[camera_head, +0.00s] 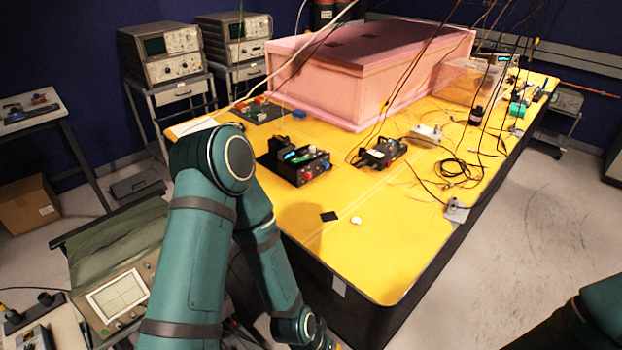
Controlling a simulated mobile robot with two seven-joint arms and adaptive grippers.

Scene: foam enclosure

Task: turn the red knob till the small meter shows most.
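A black box with knobs (300,168) stands on the yellow table, left of the middle. Small red spots show on its front at the right, one likely the red knob (325,165), too small to tell surely. My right arm shows only at the bottom right corner. Neither gripper shows.
The yellow table (375,235) has free room at its near end, with a small black square (329,216) and a white piece (356,220). A pink foam enclosure (375,70) stands behind. Another black device (382,153) and loose cables (455,170) lie right of the box.

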